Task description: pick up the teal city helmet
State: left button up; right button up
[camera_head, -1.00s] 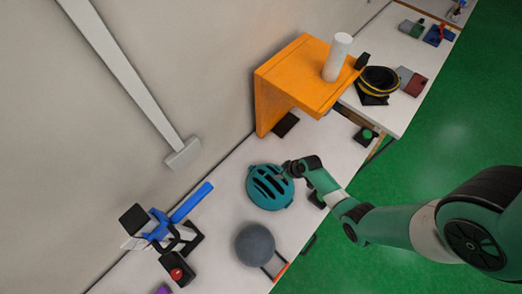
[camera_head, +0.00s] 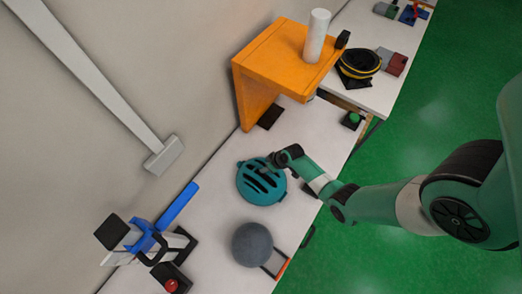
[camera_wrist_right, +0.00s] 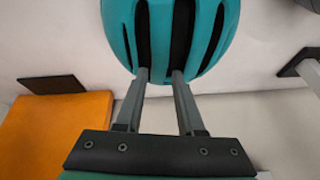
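The teal city helmet (camera_head: 262,190) with dark vent slots rests on the white worktop in the head view. It also shows at the top of the right wrist view (camera_wrist_right: 205,35). My right gripper (camera_head: 268,164) is at the helmet's upper edge. In the right wrist view its two grey fingers (camera_wrist_right: 160,74) reach the helmet's edge, one on each side of a teal rib between two slots. My left gripper is not in view.
A grey ball (camera_head: 252,244) sits close in front of the helmet. An orange stand (camera_head: 270,62) bearing a white cylinder (camera_head: 316,36) rises behind. A blue device (camera_head: 148,236) stands to the left, and a green button (camera_head: 352,120) to the right.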

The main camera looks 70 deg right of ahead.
jog(key=b+x, duration=0.3)
jog(key=x, duration=0.1)
jog(key=shift+f, duration=0.25)
jog(key=shift+d+f, duration=0.1)
grip_shut()
dwell(1.0)
